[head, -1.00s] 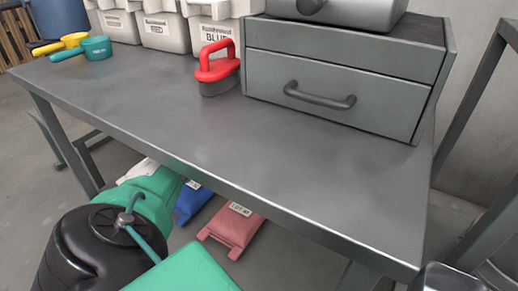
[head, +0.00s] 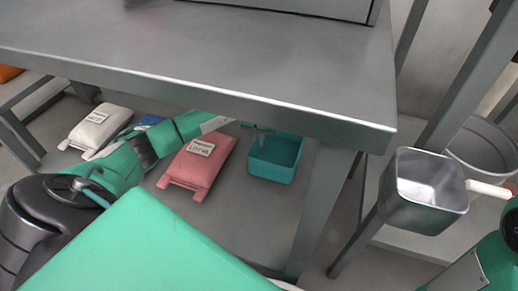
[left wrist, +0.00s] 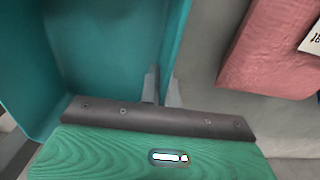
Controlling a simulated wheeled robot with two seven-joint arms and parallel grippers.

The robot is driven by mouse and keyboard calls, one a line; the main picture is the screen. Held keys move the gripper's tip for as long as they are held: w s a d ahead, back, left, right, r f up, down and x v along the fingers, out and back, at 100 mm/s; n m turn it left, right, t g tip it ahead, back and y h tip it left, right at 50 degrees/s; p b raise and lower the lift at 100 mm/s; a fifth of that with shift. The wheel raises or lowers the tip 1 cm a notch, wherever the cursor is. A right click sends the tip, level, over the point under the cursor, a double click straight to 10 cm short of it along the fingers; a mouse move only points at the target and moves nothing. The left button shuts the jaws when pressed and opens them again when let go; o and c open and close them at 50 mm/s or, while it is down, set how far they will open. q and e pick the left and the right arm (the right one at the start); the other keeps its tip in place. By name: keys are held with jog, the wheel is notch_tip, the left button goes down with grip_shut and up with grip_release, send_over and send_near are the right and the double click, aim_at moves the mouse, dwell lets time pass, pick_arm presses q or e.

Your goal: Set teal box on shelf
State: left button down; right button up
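The teal box (head: 275,165) is an open-topped box below the table's front edge, right of the pink bag. No shelf is clearly identifiable.
The grey table (head: 200,50) stands above the box, with a leg (head: 318,205) just right of it. A pink bag (head: 198,165) and white bag (head: 97,130) lie left. A metal pan with a white handle (head: 420,190) and a round metal tub (head: 485,145) are at right.

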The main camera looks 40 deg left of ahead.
pick_arm(q)
notch_tip(320, 180, down, 3)
jog(key=shift+f+b, duration=0.15)
jog(key=shift+b, duration=0.45)
jog(key=c, duration=2)
grip_release()
jog(key=shift+f, duration=0.1)
jog(key=shift+c, duration=0.2)
jog(key=o, duration=0.4)
